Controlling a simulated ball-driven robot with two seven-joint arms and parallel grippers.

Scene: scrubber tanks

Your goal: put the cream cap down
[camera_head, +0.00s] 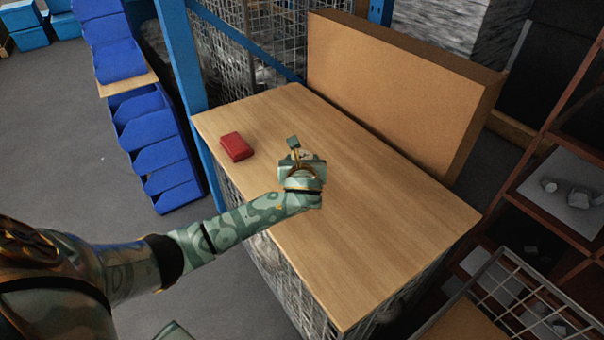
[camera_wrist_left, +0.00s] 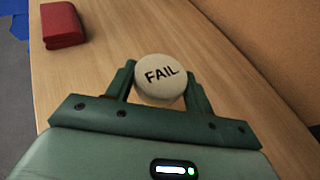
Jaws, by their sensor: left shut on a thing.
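The cream cap (camera_wrist_left: 160,78) is round, with the word FAIL on its top. In the left wrist view it sits between the two dark green fingers of my left gripper (camera_wrist_left: 158,90), which is shut on it. In the head view my left gripper (camera_head: 297,150) is over the wooden tabletop (camera_head: 370,220), and the cap cannot be made out there. I cannot tell whether the cap touches the tabletop.
A red box (camera_head: 236,147) lies on the tabletop to the left of my left gripper; it also shows in the left wrist view (camera_wrist_left: 62,24). A large brown board (camera_head: 395,95) stands along the back edge. Blue bins (camera_head: 155,150) are at the left. The tabletop's front right is clear.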

